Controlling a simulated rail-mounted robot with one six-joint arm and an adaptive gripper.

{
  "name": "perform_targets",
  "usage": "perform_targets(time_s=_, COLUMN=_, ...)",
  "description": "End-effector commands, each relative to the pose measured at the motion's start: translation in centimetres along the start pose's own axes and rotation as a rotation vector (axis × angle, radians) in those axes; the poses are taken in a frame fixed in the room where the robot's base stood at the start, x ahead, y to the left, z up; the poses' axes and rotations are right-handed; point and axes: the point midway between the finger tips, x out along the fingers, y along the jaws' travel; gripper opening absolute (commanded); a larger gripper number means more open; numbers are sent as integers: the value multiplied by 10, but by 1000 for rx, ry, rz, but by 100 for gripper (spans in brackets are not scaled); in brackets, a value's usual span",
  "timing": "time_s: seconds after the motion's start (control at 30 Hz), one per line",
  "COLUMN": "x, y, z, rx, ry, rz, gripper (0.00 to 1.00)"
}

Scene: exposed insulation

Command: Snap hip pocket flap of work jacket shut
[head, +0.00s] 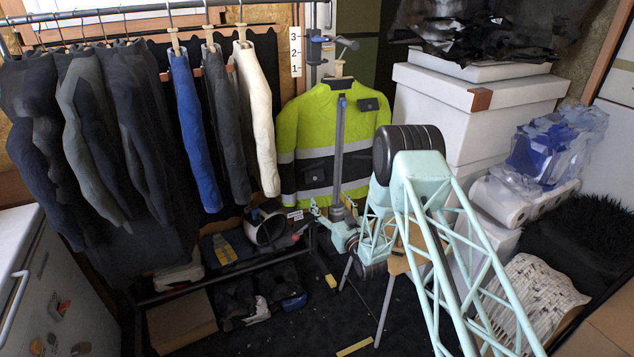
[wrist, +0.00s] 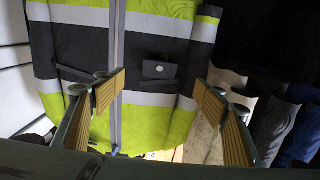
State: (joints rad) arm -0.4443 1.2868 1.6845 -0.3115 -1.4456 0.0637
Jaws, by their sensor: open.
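A yellow-green work jacket (head: 287,133) with a dark waist band and pale reflective stripes hangs on a stand in the head view. It fills the middle of the wrist view (wrist: 65,25), where left and right look swapped. A small dark pocket flap (wrist: 160,71) with a light round snap shows on the dark band, right of the grey zip strip. I cannot tell whether its snap is fastened. My gripper (wrist: 161,85) is open and empty, its yellow-padded fingers spread either side of the flap and apart from it. In the head view my gripper (head: 334,212) is low before the jacket.
A rail of hanging garments (head: 190,125) is at the left. Stacked white boxes (head: 470,110) and paper rolls (head: 510,200) stand at the right. A low rack with shoes and a helmet (head: 268,228) is below the garments. A stool (head: 400,262) stands near my arm.

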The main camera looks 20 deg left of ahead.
Motion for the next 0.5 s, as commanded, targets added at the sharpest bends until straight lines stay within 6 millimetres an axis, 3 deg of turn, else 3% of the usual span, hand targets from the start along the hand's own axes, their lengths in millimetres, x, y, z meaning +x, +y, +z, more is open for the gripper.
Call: perform_targets(time_s=0.5, x=-7, y=0, z=-4, rx=0, ry=-38, rz=0, gripper=65)
